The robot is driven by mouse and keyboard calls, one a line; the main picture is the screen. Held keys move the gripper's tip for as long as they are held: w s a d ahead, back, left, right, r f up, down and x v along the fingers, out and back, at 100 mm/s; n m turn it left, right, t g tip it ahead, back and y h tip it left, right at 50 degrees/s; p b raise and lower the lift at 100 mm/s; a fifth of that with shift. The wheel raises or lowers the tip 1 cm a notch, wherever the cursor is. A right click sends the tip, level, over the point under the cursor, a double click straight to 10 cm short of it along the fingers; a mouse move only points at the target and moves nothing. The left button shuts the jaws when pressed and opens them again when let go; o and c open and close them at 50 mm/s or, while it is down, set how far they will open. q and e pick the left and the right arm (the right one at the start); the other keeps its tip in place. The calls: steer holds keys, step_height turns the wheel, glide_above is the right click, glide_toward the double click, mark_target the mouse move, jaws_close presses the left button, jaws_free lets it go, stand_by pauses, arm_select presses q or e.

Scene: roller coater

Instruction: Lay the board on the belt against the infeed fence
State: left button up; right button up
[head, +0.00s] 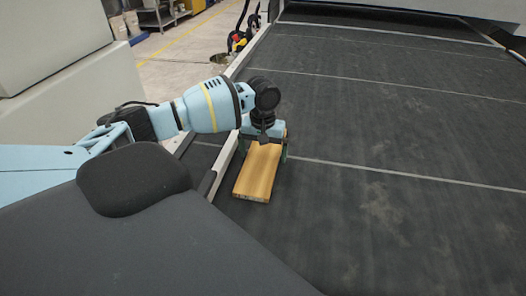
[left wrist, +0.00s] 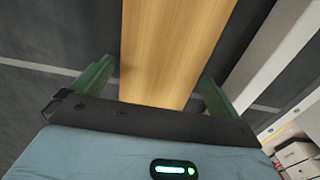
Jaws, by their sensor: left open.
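The board (head: 258,174) is a light-brown wooden plank lying flat on the dark belt (head: 390,130), close to its left edge. The pale rail along that edge, seemingly the infeed fence (head: 225,152), runs beside the board. In the left wrist view a dark strip shows between the board (left wrist: 176,45) and the pale rail (left wrist: 262,62). My left gripper (head: 264,148) is over the board's far part, pointing down. Its green fingers (left wrist: 155,85) are open, one on each side of the board, with a visible gap at least on the left. My right gripper is not in view.
The belt is bare to the right of the board, crossed by thin pale lines. A large pale machine housing (head: 60,45) stands at the left. Black hoses with a red and yellow part (head: 238,40) are beyond the rail. A pale cover (head: 420,8) spans the belt's far end.

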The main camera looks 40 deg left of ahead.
mark_target(263, 156)
arm_select(q)
step_height(263, 156, up, 12)
steer(key=shift+p, duration=0.35)
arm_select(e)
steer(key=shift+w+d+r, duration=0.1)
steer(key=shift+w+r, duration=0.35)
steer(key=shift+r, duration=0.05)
